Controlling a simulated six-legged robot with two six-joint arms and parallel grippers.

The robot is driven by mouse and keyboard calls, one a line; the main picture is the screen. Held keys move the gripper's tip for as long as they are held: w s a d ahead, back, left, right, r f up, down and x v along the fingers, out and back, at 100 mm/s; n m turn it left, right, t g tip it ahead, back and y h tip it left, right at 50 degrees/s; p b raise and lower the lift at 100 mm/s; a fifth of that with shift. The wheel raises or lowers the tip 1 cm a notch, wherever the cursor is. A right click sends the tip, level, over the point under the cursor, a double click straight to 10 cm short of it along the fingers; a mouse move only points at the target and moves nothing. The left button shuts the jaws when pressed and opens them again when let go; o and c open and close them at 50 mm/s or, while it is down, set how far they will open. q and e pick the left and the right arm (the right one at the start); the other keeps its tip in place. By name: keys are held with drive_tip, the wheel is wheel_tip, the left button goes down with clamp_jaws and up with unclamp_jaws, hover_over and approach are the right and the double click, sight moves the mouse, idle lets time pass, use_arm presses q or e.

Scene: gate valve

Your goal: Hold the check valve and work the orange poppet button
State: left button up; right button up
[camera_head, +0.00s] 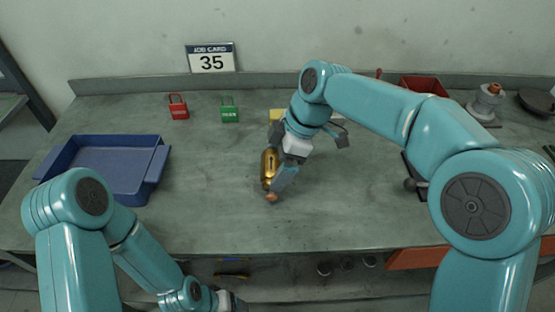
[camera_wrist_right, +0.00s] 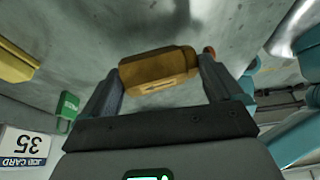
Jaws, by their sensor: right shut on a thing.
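The brass check valve (camera_head: 268,168) is between the fingers of my right gripper (camera_head: 277,163), over the middle of the bench. In the right wrist view the check valve (camera_wrist_right: 158,70) spans the gap between the two fingers, with a dark arrow mark on its side. The orange poppet button (camera_head: 271,197) shows at its near end, beside one finger. In the wrist view the button (camera_wrist_right: 210,51) peeks out past the right finger, mostly hidden. My left gripper (camera_head: 226,301) is low at the bottom edge, partly cut off; its fingers are not clear.
A blue tray (camera_head: 150,184) stands at the left. A red padlock (camera_head: 178,108), a green padlock (camera_head: 229,111) and a yellow block (camera_head: 277,115) lie towards the back. A red bin (camera_head: 424,84) and a flanged fitting (camera_head: 487,101) stand at the back right. The front middle is clear.

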use_arm(q)
drive_tip(key=shift+s+f+b, duration=0.1)
drive_tip(key=shift+f+b, duration=0.6)
drive_tip(key=shift+b, duration=0.05)
use_arm(e)
drive_tip(key=shift+s+f, duration=0.15)
drive_tip(key=shift+f, duration=0.7)
idle(0.6)
use_arm(q)
clamp_jaws()
idle(1.6)
